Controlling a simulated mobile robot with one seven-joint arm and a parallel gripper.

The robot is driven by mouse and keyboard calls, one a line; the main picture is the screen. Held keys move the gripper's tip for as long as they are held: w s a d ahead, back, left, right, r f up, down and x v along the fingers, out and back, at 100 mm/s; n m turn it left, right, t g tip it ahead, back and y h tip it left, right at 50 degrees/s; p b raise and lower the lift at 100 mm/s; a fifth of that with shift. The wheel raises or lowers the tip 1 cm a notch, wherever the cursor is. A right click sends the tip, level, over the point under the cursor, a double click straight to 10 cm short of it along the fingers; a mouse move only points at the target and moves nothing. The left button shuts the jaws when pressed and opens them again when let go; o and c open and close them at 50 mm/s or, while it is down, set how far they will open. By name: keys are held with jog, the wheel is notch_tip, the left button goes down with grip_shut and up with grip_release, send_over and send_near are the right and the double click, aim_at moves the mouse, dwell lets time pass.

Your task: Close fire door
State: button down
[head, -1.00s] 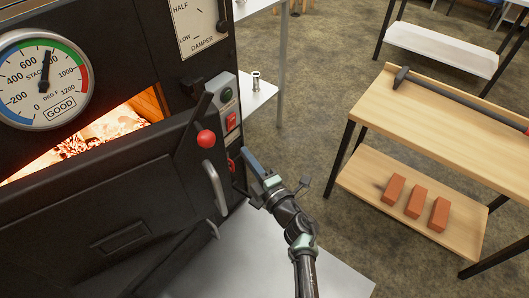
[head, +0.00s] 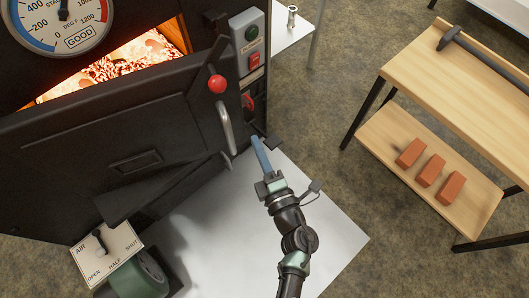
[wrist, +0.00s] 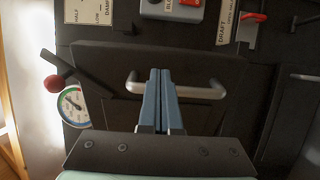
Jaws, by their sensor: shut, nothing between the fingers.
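The fire door (head: 100,140) is a large black panel on the front of the evaporator. It stands ajar, with the glowing fire (head: 120,68) showing above its top edge. It carries a silver bar handle (head: 225,130) near its right edge and a latch lever with a red knob (head: 216,84). My gripper (head: 257,140) is shut and empty, just right of the handle's lower end. In the wrist view its blue fingers (wrist: 160,72) lie together in front of the handle (wrist: 203,92), hiding its middle. I cannot tell whether they touch it.
A switch box (head: 252,45) is on the evaporator's front, right of the door. An air control plate (head: 107,252) and a green blower (head: 137,278) sit below the door. A wooden table (head: 460,75) with bricks (head: 427,170) on its lower shelf stands at right. Floor between is clear.

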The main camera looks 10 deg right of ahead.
aim_at(241, 109)
jog(key=b+x, duration=0.1)
jog(key=x, duration=0.7)
jog(key=shift+w+f+b, duration=0.1)
jog(key=shift+w+b, duration=0.25)
jog(key=shift+w, duration=0.05)
